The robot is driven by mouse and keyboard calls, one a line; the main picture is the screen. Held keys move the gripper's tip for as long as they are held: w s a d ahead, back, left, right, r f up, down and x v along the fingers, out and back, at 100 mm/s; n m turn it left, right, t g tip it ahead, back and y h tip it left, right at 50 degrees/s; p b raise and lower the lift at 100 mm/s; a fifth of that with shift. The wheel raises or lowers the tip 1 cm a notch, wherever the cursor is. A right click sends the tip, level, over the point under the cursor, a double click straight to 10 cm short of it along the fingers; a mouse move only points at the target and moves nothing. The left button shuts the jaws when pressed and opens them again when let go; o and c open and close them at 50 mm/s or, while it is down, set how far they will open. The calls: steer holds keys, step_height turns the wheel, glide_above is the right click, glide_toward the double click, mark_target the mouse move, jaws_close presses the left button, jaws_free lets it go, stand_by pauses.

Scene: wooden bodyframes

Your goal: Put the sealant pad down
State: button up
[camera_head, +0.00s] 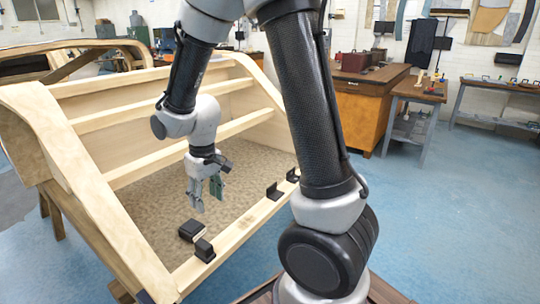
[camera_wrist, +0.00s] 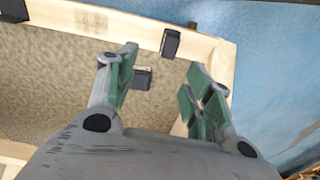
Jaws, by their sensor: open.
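A small black block, which looks like the sealant pad (camera_head: 191,230), lies on the tan speckled floor panel (camera_head: 240,165) inside the wooden bodyframe (camera_head: 108,225), near its front rail. In the wrist view the pad (camera_wrist: 142,78) shows on the panel beyond my gripper, close to the left finger. My gripper (camera_head: 206,195) points down above the panel, apart from the pad. In the wrist view my gripper (camera_wrist: 162,62) has its green-padded fingers spread with nothing held between them.
Black brackets sit on the front rail: one (camera_head: 205,250) beside the pad, others (camera_head: 274,191) farther right. Wooden crossbars (camera_head: 165,105) span the frame behind my gripper. An orange-brown cabinet (camera_head: 365,110) and a workbench (camera_head: 418,92) stand at the back right. Blue floor there is clear.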

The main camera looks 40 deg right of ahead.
steer(key=s+d+r+m+t, duration=0.1)
steer(key=s+d+r, duration=0.5)
steer(key=s+r, duration=0.3)
steer(key=s+d+r+m+t, duration=0.2)
steer(key=s+d+r, duration=0.3)
steer(key=s+r, duration=0.4)
steer(key=shift+d+r, duration=0.4)
